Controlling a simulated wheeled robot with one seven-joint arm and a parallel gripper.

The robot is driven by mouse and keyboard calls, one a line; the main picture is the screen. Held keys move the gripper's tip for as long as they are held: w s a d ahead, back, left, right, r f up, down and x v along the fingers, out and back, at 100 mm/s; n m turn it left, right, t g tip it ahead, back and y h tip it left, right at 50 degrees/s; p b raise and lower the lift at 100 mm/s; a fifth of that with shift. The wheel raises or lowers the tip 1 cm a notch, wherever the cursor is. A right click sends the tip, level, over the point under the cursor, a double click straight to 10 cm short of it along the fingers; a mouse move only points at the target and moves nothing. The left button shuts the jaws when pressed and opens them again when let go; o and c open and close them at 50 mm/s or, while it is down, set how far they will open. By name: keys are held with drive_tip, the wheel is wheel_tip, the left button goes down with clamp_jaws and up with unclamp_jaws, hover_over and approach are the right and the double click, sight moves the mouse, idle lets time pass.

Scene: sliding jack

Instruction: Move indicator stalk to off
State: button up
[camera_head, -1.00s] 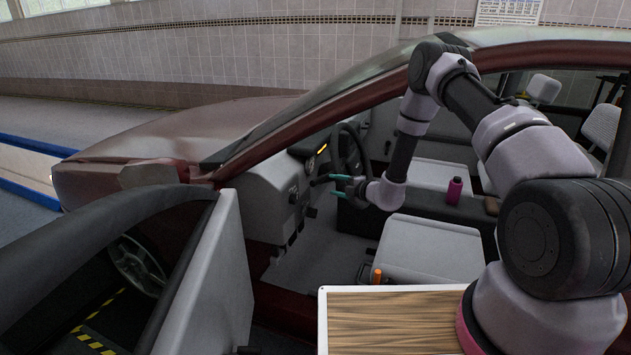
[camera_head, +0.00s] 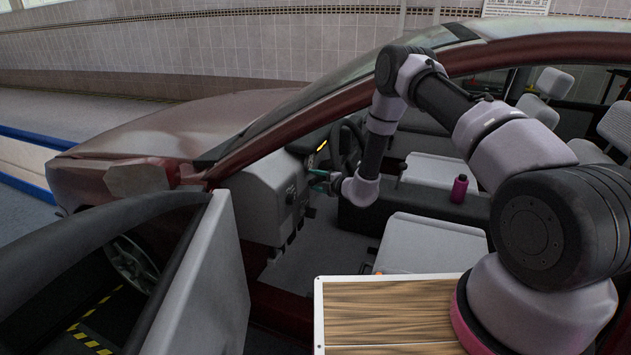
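An orange-lit instrument panel (camera_head: 321,146) shows beside the wheel.
The open car door (camera_head: 205,270) stands at the left. The grey dashboard side (camera_head: 262,205) is close on the left.

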clamp_jaws()
drive_tip(key=shift+d+f, duration=0.1)
idle(1.2)
